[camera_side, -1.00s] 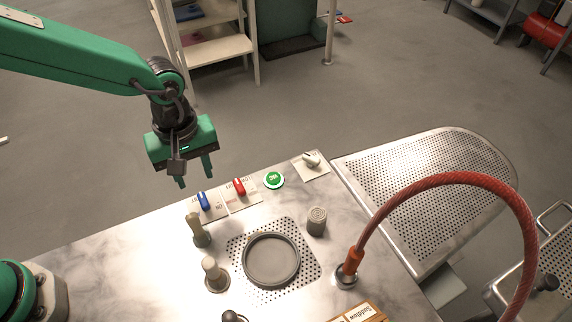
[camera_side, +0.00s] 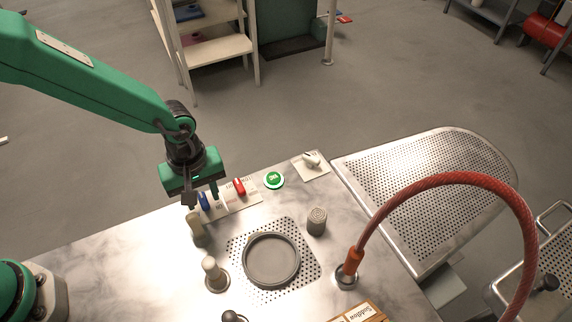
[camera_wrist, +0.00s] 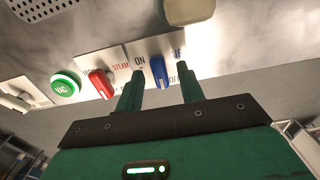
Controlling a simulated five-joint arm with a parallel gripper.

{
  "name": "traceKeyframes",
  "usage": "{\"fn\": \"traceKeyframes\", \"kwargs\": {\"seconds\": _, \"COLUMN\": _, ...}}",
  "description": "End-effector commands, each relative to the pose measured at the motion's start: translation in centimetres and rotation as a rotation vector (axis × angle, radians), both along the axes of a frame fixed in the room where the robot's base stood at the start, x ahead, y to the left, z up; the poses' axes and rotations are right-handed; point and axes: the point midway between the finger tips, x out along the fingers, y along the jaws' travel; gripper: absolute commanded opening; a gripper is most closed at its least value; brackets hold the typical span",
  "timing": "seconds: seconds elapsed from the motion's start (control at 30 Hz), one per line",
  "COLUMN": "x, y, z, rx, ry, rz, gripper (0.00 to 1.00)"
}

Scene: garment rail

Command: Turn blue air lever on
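The blue lever (camera_side: 204,202) sits on a white label plate on the metal worktop, left of the red lever (camera_side: 239,187). In the wrist view the blue lever (camera_wrist: 158,72) lies between my fingertips, with the word ON printed to its left. Which setting it is at, I cannot tell. My gripper (camera_side: 202,194) is open, pointing down, with its two fingers apart around the blue lever. In the wrist view my gripper (camera_wrist: 160,74) shows gaps between both fingers and the lever, so it does not hold it. In the side view the fingers partly cover the blue plate.
A green VAC button (camera_side: 274,180) and a white rotary switch (camera_side: 311,160) stand further right. A beige knob post (camera_side: 196,229) stands close in front of the blue lever. A round dish (camera_side: 271,259), a grey cap (camera_side: 317,221) and a red hose (camera_side: 440,178) are to the right.

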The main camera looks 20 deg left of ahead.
Motion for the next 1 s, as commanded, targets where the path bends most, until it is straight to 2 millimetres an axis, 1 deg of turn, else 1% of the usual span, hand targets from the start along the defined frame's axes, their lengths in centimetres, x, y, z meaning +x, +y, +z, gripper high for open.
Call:
{"fn": "traceKeyframes", "kwargs": {"seconds": 0.2, "x": -0.01, "y": 0.01, "z": -0.03, "rx": 0.0, "ry": 0.0, "rz": 0.0, "gripper": 0.38}}
{"fn": "traceKeyframes", "kwargs": {"seconds": 0.4, "x": -0.01, "y": 0.01, "z": -0.01, "rx": 0.001, "ry": 0.001, "rz": 0.0, "gripper": 0.0}}
{"fn": "traceKeyframes", "kwargs": {"seconds": 0.77, "x": -0.01, "y": 0.01, "z": 0.01, "rx": 0.001, "ry": 0.001, "rz": -0.024, "gripper": 0.0}}
{"fn": "traceKeyframes", "kwargs": {"seconds": 1.0, "x": -0.01, "y": 0.01, "z": 0.02, "rx": 0.001, "ry": 0.001, "rz": -0.118, "gripper": 0.0}}
